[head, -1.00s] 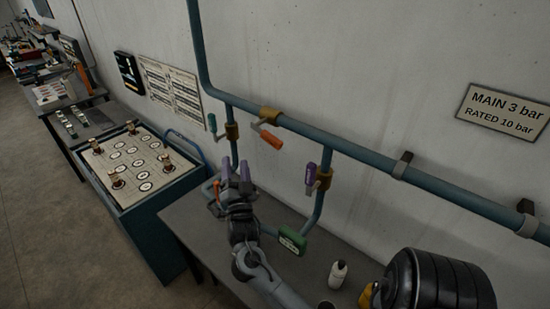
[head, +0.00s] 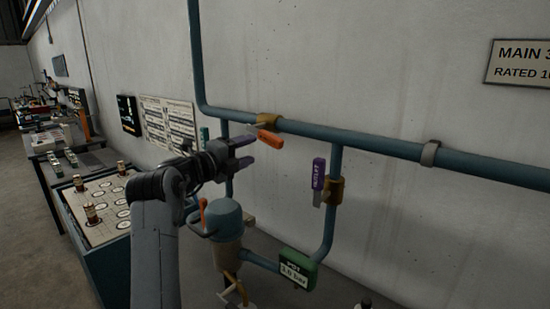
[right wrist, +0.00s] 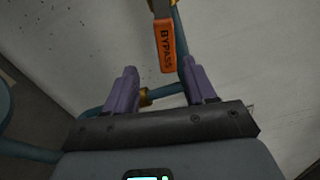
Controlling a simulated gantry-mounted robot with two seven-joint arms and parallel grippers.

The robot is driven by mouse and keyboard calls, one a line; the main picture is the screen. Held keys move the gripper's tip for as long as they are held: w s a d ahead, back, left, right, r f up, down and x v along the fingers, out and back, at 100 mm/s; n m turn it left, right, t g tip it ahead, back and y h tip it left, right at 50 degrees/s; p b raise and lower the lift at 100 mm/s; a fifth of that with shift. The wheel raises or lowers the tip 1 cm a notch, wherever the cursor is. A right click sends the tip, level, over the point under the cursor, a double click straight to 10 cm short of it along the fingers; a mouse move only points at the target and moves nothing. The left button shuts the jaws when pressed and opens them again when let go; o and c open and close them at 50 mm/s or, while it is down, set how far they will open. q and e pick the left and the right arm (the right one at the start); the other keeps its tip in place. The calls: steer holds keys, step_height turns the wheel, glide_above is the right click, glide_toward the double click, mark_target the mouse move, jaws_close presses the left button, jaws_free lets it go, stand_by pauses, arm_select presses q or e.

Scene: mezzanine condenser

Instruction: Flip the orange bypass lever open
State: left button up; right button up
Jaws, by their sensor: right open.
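The orange bypass lever (head: 270,139) sticks out from a brass valve (head: 268,120) on the blue wall pipe, angled down to the right in the head view. In the right wrist view the lever (right wrist: 166,48), lettered BYPASS, hangs just beyond and between the fingertips. My right gripper (head: 250,153) is open and empty, its purple fingers just left of and below the lever, apart from it. The gripper (right wrist: 158,80) also shows in the right wrist view. My left gripper is not in view.
A purple-handled lever (head: 318,174) sits on a second valve to the right. Below are a blue canister (head: 226,220) with a red lever and a green gauge box (head: 298,268) reading 3.0 bar.

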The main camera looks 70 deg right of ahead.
mark_target(275, 138)
steer(key=shift+m, duration=0.3)
steer(key=x, duration=0.7)
steer(key=b+x, duration=0.1)
steer(key=x, duration=0.3)
steer(key=shift+s+a+r, duration=0.1)
steer(key=shift+s+r, duration=0.15)
steer(key=shift+r, duration=0.15)
jaws_close()
steer(key=shift+r, duration=0.1)
